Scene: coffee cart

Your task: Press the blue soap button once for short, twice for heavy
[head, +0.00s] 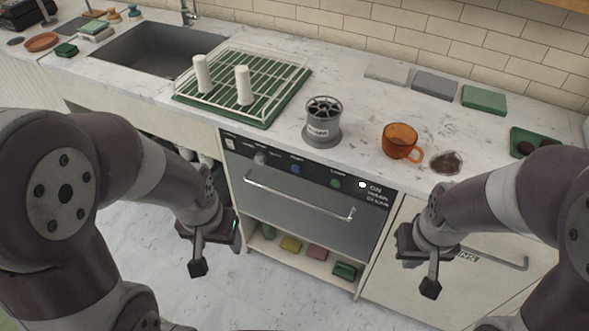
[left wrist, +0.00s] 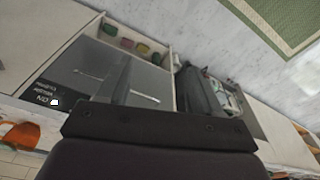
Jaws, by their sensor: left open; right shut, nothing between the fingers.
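The blue soap button (head: 296,169) is a small round button on the dark control panel of the dishwasher under the counter. A green button (head: 336,183) and a lit white lamp (head: 362,185) sit to its right, a grey knob (head: 260,158) to its left. My left gripper (head: 212,252) is open and empty, left of and lower than the blue button, apart from the panel. My right gripper (head: 430,286) is shut and empty in front of the right cabinet. In the left wrist view, the gripper body covers much of the dishwasher front (left wrist: 92,70); I cannot make out the blue button there.
The handle bar (head: 300,196) sticks out below the panel. A lower shelf holds several coloured packs (head: 291,244). On the counter stand a dish rack (head: 285,85), a grey canister (head: 322,130) and an orange mug (head: 400,141). The floor in front is clear.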

